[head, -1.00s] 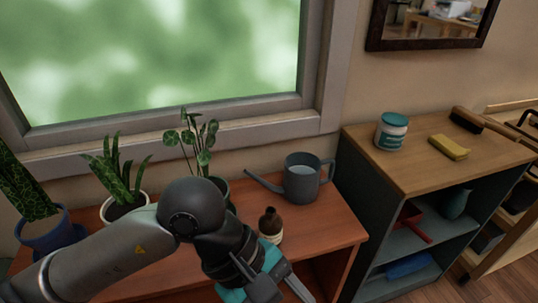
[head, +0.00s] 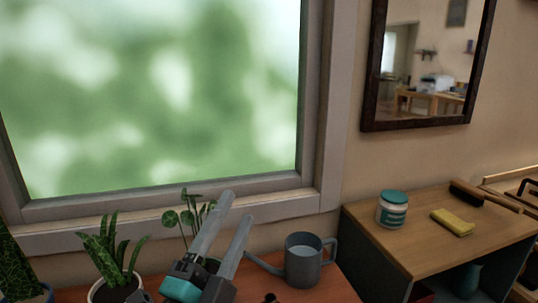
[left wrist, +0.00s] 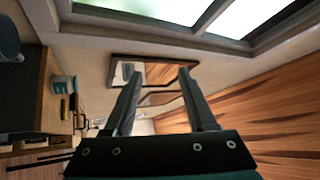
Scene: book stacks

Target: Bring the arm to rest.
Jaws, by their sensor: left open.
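My left gripper (head: 226,232) is raised in front of the window, its two fingers pointing up and apart with nothing between them. In the left wrist view the same gripper (left wrist: 158,78) is open and empty, with the wall mirror (left wrist: 150,72) far beyond its fingers. My left arm's links are mostly below the frame in the head view. My right gripper is not in view.
A grey watering can (head: 302,262) stands right of the gripper. Potted plants (head: 110,250) stand left and behind. The cabinet (head: 420,252) holds a teal-lidded jar (head: 392,210), yellow sponge (head: 453,222) and brush (head: 484,197). The window (head: 160,90) is behind.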

